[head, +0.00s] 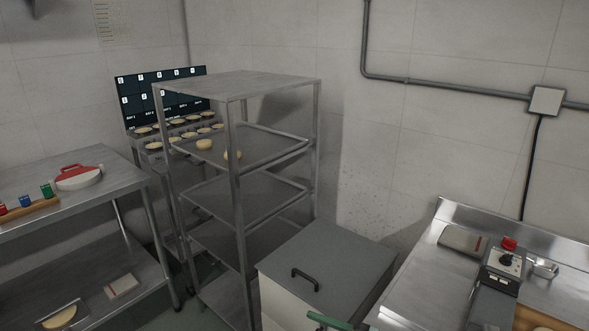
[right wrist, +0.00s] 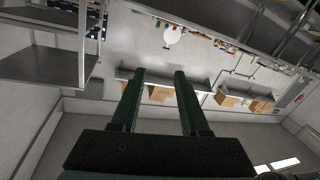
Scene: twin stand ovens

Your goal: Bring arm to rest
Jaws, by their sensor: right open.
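My right gripper (right wrist: 158,78) shows in the right wrist view with its two dark green fingers apart. Nothing is between the fingers, and they touch nothing that I can see. Beyond them the room appears tilted, with shelves and brown boxes far off. In the head view only a small green piece (head: 328,321) shows at the bottom edge; I cannot tell which part it belongs to. My left gripper is in neither view.
A metal rack (head: 233,92) holds trays, the upper one with round dough pieces. A lidded grey bin (head: 335,262) stands before it. A steel counter (head: 425,268) is at right, a steel table (head: 98,170) at left. A dark board (head: 160,92) stands behind the rack.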

